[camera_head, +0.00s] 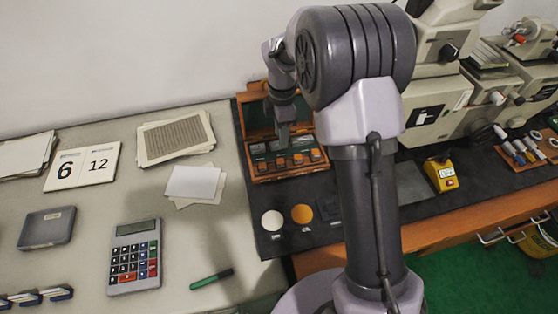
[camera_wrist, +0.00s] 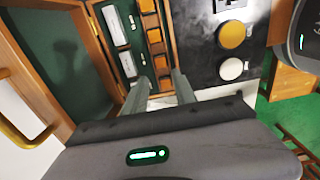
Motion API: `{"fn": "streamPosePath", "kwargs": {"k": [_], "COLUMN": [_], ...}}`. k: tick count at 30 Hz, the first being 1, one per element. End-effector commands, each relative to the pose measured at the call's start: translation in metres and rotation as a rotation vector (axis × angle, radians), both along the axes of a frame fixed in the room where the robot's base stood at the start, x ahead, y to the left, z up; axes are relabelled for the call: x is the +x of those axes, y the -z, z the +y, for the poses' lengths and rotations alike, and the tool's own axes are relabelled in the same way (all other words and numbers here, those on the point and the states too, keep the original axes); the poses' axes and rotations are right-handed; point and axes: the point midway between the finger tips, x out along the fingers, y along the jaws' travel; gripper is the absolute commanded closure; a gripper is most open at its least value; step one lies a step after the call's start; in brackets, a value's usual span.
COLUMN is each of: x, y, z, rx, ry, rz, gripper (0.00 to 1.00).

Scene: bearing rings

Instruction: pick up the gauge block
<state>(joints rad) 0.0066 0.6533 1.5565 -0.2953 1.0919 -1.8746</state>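An open wooden case (camera_head: 260,178) with a green lining stands on the dark mat. In the wrist view, silver gauge blocks (camera_wrist: 115,26) lie in its dark insert in a row beside several orange-brown pieces (camera_wrist: 148,22). Which silver block the task means I cannot tell. My gripper (camera_head: 284,143) points down over the case in the head view and hides part of the contents. In the wrist view my gripper (camera_wrist: 161,80) has its two fingers apart, at the end of the rows, with an orange-brown piece showing between them. I see nothing held.
The raised green lid (camera_wrist: 65,50) stands close beside my gripper. White and yellow discs (camera_head: 302,214) lie on the mat in front of the case. A yellow device (camera_head: 441,174) and grey machines (camera_head: 440,110) stand right. A calculator (camera_head: 134,257) and papers lie left.

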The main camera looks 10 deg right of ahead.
Motion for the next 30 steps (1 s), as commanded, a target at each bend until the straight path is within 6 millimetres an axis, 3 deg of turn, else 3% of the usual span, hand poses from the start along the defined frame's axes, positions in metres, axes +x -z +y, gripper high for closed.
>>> {"fn": "streamPosePath", "kwargs": {"k": [1,3,11,18,24,30], "x": [-0.001,-0.001,-0.001,-0.002,-0.001,-0.001], "y": [0.022,0.039,0.068,0.113,0.112,0.112], "z": [0.000,0.000,0.001,0.003,0.003,0.003], "rx": [0.000,0.000,0.000,0.000,0.000,0.000], "ry": [0.000,0.000,0.002,0.002,0.003,0.002], "rz": [0.004,0.002,0.000,0.000,-0.001,-0.001], "gripper": [0.67,0.67,0.67,0.67,0.67,1.00]}}
